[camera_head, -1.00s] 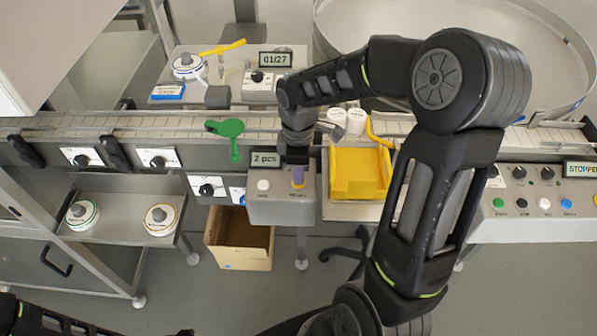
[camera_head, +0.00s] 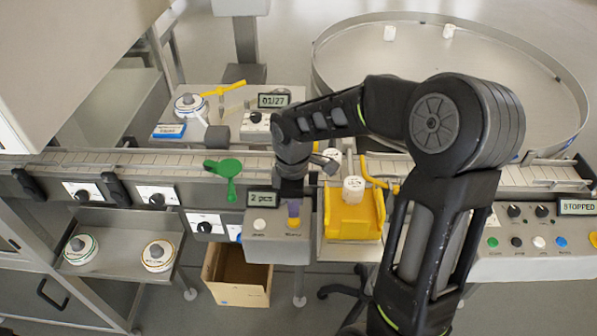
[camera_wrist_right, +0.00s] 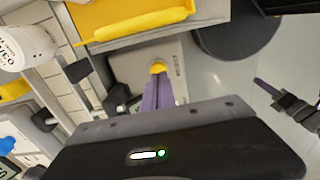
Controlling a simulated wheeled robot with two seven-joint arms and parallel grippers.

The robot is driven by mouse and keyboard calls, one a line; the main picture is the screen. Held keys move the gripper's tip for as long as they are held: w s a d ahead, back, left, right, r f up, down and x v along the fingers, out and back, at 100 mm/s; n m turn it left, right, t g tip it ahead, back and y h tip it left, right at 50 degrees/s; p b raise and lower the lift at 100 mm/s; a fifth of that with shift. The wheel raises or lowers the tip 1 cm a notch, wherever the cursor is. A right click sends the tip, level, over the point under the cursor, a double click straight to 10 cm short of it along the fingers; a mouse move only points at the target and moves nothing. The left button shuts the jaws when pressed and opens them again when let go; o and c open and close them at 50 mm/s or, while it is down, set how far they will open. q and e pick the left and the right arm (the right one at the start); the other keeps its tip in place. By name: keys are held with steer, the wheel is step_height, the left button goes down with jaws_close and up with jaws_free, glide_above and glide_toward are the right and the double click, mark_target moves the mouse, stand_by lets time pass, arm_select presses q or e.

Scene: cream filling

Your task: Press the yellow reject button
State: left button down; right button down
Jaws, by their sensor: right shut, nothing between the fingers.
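The yellow reject button (camera_head: 293,223) is on the right of a grey control box beside the conveyor. A white button (camera_head: 259,226) is to its left on the same box (camera_head: 277,250). My right gripper (camera_head: 293,208) is shut and empty, its purple fingers pointing down at the yellow button. In the right wrist view, the yellow button (camera_wrist_right: 158,67) shows just beyond the purple fingertips (camera_wrist_right: 158,85), which hide part of it. I cannot tell whether they touch it.
A yellow bin (camera_head: 352,222) stands right of the box with a white jar (camera_head: 353,189) on it. Another jar (camera_head: 332,158) is behind. A "2 pcs" display (camera_head: 261,199) and green lever (camera_head: 226,172) are close left. An open carton (camera_head: 236,277) is below.

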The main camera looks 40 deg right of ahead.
mark_target(294, 221)
step_height(294, 221, up, 10)
steer(key=b, duration=0.1)
steer(key=shift+f, duration=0.1)
stand_by(0.8)
